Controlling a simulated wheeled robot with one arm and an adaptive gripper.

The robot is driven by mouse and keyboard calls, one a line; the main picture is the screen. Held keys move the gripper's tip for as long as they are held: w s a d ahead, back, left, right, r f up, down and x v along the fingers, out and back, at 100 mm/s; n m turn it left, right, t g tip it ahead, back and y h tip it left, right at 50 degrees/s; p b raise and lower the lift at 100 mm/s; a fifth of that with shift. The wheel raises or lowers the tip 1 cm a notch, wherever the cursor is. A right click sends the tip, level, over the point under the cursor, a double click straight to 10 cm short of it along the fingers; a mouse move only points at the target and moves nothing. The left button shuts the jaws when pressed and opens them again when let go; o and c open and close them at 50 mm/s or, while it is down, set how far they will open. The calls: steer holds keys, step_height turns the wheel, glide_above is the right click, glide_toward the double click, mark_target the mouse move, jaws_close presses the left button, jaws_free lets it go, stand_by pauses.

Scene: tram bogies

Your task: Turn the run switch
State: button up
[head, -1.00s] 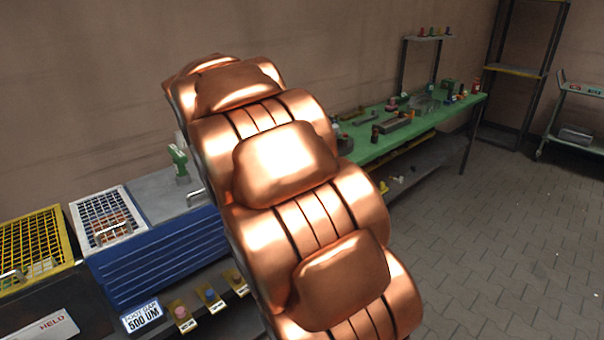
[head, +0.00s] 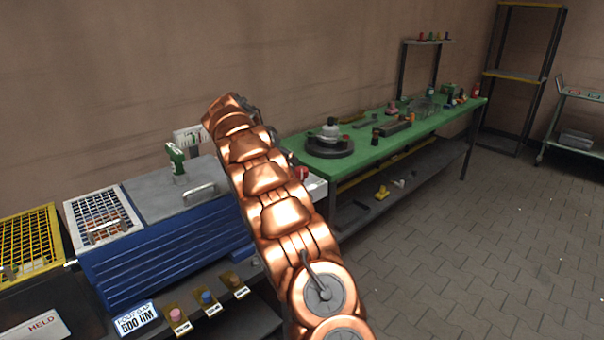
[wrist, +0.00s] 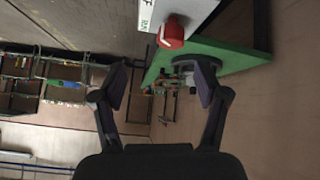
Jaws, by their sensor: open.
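A red knob (wrist: 172,33) with a pale mark, which looks like the run switch, sits on a white box (wrist: 196,12) with green lettering at the top of the wrist view. In the head view a red knob (head: 302,173) on a white box (head: 316,184) shows just right of my copper arm, partly hidden by it. My gripper (wrist: 161,86) is open and empty in the wrist view. The knob lies above the gap between its fingers and is not held. In the head view my gripper is mostly hidden by the arm.
A green workbench (head: 375,150) with several small parts stands right of the arm. A blue ribbed cabinet (head: 165,260) with a grey top and a green-handled tool (head: 176,160) stands left. A yellow mesh basket (head: 30,240) is far left. The paved floor at right is clear.

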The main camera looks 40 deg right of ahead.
mark_target(301, 169)
steer(key=shift+w+d+f+m+h+p, duration=0.15)
steer(key=shift+w+d+f+m, duration=0.25)
steer(key=shift+d+f, duration=1.25)
steer(key=shift+w+d+f+m+h+p, duration=0.1)
steer(key=shift+w+d+f+m+p, duration=0.25)
steer(key=shift+d+f, duration=1.2)
steer(key=shift+w+d+f+m+h+p, duration=0.1)
steer(key=shift+w+d+f+m, duration=0.3)
steer(key=shift+d+f, duration=1.25)
steer(key=shift+w+d+r, duration=0.1)
steer(key=shift+d+r, duration=0.25)
steer(key=shift+r, duration=0.05)
steer(key=c, duration=1.2)
